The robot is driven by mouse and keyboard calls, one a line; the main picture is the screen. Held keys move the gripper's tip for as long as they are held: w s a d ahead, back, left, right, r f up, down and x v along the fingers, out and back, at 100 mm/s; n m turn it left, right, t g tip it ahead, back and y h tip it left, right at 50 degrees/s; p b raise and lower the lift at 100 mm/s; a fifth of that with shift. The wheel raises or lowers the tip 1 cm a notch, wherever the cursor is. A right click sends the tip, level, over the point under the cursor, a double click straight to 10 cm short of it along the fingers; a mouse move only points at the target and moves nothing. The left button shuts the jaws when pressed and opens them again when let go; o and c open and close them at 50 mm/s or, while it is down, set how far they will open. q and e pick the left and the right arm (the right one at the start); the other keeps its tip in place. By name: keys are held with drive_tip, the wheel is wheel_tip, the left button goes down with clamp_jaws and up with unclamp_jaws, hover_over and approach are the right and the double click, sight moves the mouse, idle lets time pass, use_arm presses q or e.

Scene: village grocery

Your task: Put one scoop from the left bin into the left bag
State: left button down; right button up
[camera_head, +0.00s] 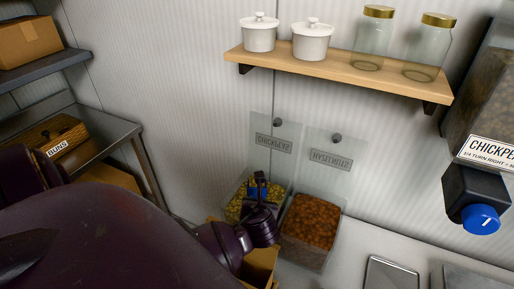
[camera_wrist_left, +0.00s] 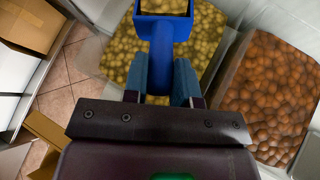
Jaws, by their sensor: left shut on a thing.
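The left bin (camera_head: 234,204), labelled chickpeas, holds pale yellow chickpeas and stands against the wall; they also show in the left wrist view (camera_wrist_left: 205,40). A blue scoop (camera_wrist_left: 155,28) is over this bin, with chickpeas visible in its bowl; a bit of blue shows in the head view (camera_head: 258,192). My left gripper (camera_wrist_left: 160,85) is shut on the scoop's handle, and in the head view it (camera_head: 260,208) is above the bin's front part. A tan open-topped container (camera_head: 260,268), possibly a paper bag, is partly hidden below my left arm. My right gripper is out of view.
The right bin (camera_head: 312,232) of brown hazelnuts stands beside the left bin. A wooden shelf (camera_head: 340,73) with jars and white pots is above. A chickpea dispenser (camera_head: 478,190) with a blue knob is at right. A metal rack (camera_head: 110,130) stands at left.

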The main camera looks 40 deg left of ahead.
use_arm(q)
drive_tip(key=shift+s+d+r+t+y, duration=0.2)
drive_tip(key=shift+s+r+t, duration=0.05)
drive_tip(key=shift+r, duration=0.25)
drive_tip(key=shift+s+d+r+t+y, duration=0.2)
drive_tip(key=shift+s+r+t, duration=0.05)
drive_tip(key=shift+r, duration=0.25)
drive_tip(key=shift+t+y, duration=0.3)
drive_tip(key=shift+y, duration=0.1)
drive_tip(key=shift+s+d+r, duration=0.55)
drive_tip(key=shift+s+r, duration=0.05)
drive_tip(key=shift+r, duration=0.2)
drive_tip(key=shift+s+d+r, duration=0.5)
drive_tip(key=shift+s+r, duration=0.05)
drive_tip(key=shift+r, duration=0.2)
